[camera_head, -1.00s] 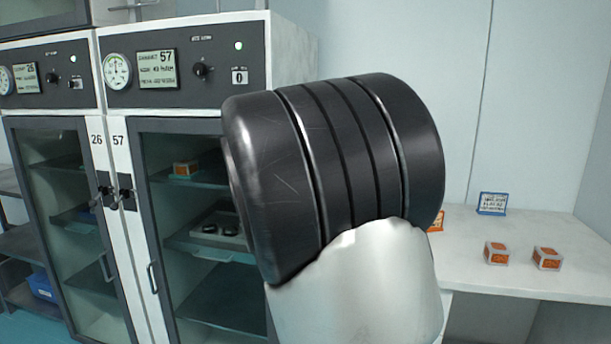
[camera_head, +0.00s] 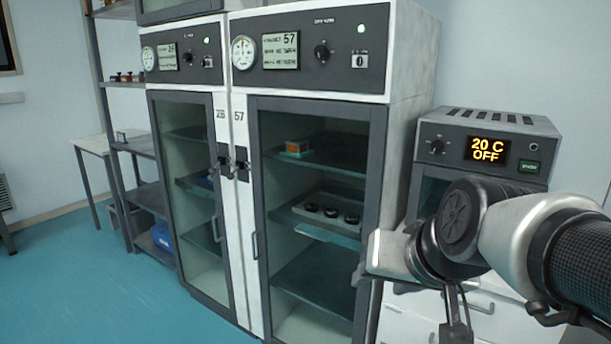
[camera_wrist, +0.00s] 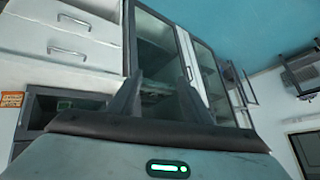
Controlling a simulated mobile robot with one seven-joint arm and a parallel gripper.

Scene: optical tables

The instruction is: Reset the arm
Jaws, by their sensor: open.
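My gripper (camera_wrist: 160,72) shows in the wrist view with its two dark fingers apart and nothing between them. In the head view my arm comes in from the right side, bent, and the gripper end (camera_head: 456,330) hangs low at the bottom edge, partly cut off. It is in front of the white drawers below the oven.
Two glass-door cabinets, 26 (camera_head: 183,180) and 57 (camera_head: 375,150), stand shut at centre. Cabinet 57 holds an orange box (camera_head: 297,147) and a tray (camera_head: 330,222) of dark round pieces. An oven (camera_head: 487,128) reads 20 C OFF. Blue floor (camera_head: 80,270) is clear at left.

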